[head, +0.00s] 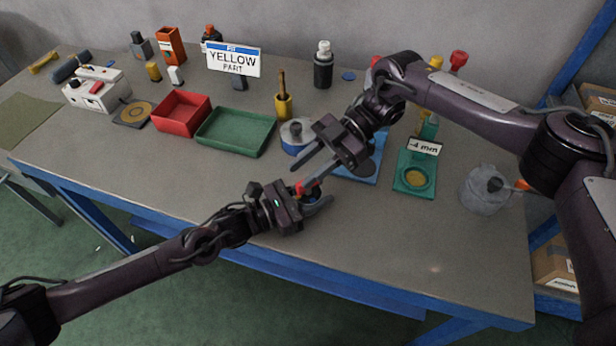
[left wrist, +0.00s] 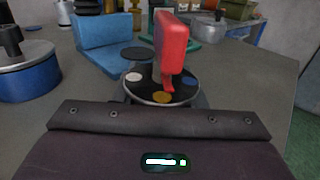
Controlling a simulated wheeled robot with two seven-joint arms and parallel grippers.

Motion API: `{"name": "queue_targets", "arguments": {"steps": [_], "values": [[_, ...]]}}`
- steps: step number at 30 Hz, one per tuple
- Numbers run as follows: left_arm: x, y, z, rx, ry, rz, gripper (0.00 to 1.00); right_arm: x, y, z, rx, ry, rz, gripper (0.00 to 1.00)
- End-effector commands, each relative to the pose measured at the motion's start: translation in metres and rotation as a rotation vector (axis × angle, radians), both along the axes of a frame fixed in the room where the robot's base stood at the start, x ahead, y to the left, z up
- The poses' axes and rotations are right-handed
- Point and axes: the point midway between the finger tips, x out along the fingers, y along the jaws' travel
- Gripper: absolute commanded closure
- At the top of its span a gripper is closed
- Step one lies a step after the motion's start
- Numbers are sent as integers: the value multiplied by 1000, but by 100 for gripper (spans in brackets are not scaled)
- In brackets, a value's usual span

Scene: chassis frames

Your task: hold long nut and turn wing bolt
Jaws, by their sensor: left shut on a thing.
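A red upright piece (left wrist: 173,50), which looks like the wing bolt, stands on a grey stem over a dark round disc (left wrist: 152,93) with coloured spots in the left wrist view. It shows small in the head view (head: 300,188). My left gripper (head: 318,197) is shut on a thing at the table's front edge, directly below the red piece. The held thing is mostly hidden; I cannot make out the long nut's shape. My right gripper (head: 309,177) comes from the upper right, its fingers apart, with tips close to the red piece; contact is unclear.
A green tray (head: 235,146) and a red bin (head: 182,98) stand to the left. A green "4 mm" holder (head: 401,188) is at right. The front-right tabletop is clear.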

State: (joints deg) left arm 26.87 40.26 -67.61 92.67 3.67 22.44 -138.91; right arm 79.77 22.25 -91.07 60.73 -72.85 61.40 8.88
Motion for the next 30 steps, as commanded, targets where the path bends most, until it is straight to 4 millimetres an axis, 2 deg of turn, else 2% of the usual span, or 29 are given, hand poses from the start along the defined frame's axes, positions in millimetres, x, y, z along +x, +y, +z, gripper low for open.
{"name": "queue_targets", "arguments": {"steps": [1,6,9,14,20,25,28,30], "values": [[0,0,1,0,-1,0,94,0,0,11,1,-3,0,66],[0,0,1,0,-1,0,94,0,0,40,-1,-1,1,66],[0,0,1,0,-1,0,94,0,0,51,-1,0,0,66],[0,0,1,0,-1,0,94,0,-1,59,-2,1,-1,66],[0,0,1,0,-1,0,94,0,0,59,-3,2,0,66],[0,0,0,0,-1,0,94,-4,2,50,4,-9,2,45],[0,0,0,0,-1,0,94,-12,10,31,22,-46,0,32],[0,0,0,0,-1,0,94,-20,18,13,44,-87,-12,29]]}}
